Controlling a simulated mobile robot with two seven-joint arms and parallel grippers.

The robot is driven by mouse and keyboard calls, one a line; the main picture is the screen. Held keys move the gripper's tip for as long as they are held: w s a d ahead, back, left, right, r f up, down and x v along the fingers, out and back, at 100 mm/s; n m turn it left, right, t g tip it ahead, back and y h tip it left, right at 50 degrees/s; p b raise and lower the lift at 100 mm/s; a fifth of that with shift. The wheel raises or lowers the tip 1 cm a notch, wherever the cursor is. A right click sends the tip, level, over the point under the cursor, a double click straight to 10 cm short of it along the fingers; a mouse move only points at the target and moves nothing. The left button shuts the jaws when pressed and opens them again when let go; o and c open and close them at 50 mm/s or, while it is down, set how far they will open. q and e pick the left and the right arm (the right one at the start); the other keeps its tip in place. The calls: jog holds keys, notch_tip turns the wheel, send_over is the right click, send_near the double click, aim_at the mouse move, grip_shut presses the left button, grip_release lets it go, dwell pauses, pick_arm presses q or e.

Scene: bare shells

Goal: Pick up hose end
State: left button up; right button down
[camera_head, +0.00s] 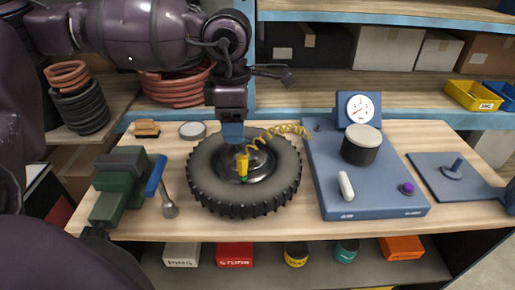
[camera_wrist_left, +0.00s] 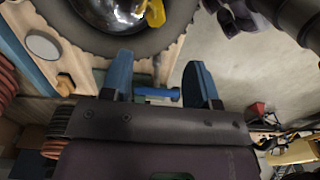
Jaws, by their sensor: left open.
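The hose end (camera_head: 242,166) is a yellow fitting with a small green tip, standing over the hub of the black tire (camera_head: 203,177) on the bench. A coiled yellow hose (camera_head: 287,130) runs from it toward the blue panel. It also shows at the top edge of the left wrist view (camera_wrist_left: 155,12). My left gripper (camera_head: 233,142) points down just above and behind the hose end, apart from it as far as I can see. In the left wrist view its two blue fingers (camera_wrist_left: 158,65) are spread with nothing held between them. My right gripper is not clearly visible.
A blue panel (camera_head: 325,200) with a gauge (camera_head: 360,108), black knob and white lever stands right of the tire. A green vise (camera_head: 117,180) and a blue-handled tool (camera_head: 157,177) lie left. A grey puck (camera_head: 192,131) and a brush (camera_head: 147,129) sit behind. Shelves back the bench.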

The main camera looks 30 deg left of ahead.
aim_at(242, 157)
pick_arm(q)
jog(key=shift+w+a, duration=0.1)
jog(key=shift+w, duration=0.3)
jog(key=shift+w+f, duration=0.2)
jog(key=f, duration=0.4)
jog(key=shift+s+f, duration=0.1)
jog(key=shift+s, duration=0.25)
jog(key=shift+w+f, duration=0.1)
jog(key=shift+f, duration=0.35)
jog(key=f, duration=0.2)
jog(key=f+p, duration=0.1)
jog(key=f, duration=0.1)
jog(key=shift+w+d, duration=0.2)
jog(key=shift+d, duration=0.2)
jog(key=shift+f, duration=0.5)
jog(key=shift+c, duration=0.3)
jog(key=c, duration=0.5)
grip_shut()
pick_arm(e)
jog(key=shift+s+d, duration=0.15)
jog(key=shift+s, duration=0.3)
